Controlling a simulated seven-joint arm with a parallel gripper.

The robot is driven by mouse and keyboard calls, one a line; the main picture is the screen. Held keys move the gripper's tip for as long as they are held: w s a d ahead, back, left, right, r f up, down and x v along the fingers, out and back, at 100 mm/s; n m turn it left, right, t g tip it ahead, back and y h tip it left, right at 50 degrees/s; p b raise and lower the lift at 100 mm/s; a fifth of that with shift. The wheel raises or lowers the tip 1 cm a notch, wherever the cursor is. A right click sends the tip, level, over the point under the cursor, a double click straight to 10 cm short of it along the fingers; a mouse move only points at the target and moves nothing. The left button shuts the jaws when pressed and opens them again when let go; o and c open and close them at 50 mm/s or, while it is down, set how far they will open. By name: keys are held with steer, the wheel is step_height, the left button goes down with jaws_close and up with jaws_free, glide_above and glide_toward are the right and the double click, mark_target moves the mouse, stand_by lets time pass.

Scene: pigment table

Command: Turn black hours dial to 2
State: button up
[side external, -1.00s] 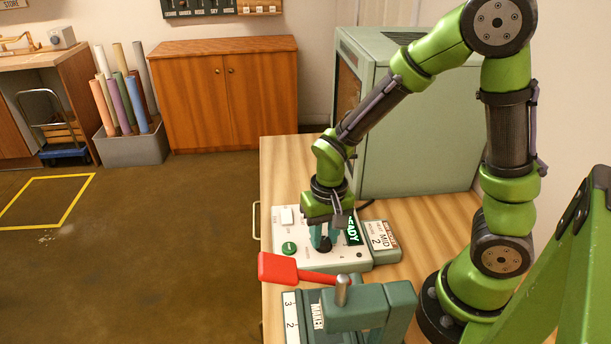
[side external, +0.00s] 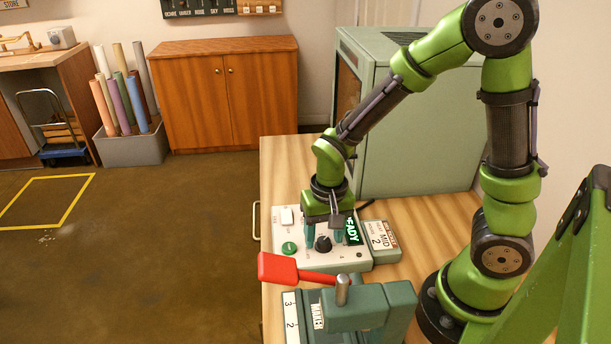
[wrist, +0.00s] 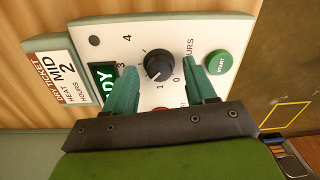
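The black hours dial (wrist: 159,66) is on the pale control panel (wrist: 205,25), in the wrist view; it also shows in the side view (side external: 323,244). Printed numbers 0, 1, 3 and 4 show around it; the 2 is not visible, perhaps behind the left finger. The dial's pale mark seems to face near the 1, though it is small. My gripper (wrist: 160,88) is open, with one green finger on each side of the dial and visible gaps between. In the side view, my gripper (side external: 323,238) is low over the panel.
A ticket (wrist: 62,77) reading MID and 2 hours stands beside the panel. A green START button (wrist: 219,63) and a lit display (wrist: 102,78) are close to the fingers. A red-handled device (side external: 278,268) stands in front of the panel. A large green cabinet (side external: 420,130) is behind.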

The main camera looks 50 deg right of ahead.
mark_target(326, 238)
step_height(326, 238, up, 17)
steer(key=shift+s+d, duration=0.2)
steer(key=shift+d, duration=0.05)
stand_by(0.4)
steer(key=shift+f, duration=0.1)
steer(key=s+r+n+t+y, duration=0.1)
steer(key=s+r+n+t, duration=0.2)
steer(key=s+t, duration=0.2)
steer(key=shift+s+t+y, duration=0.3)
steer(key=shift+t, duration=0.7)
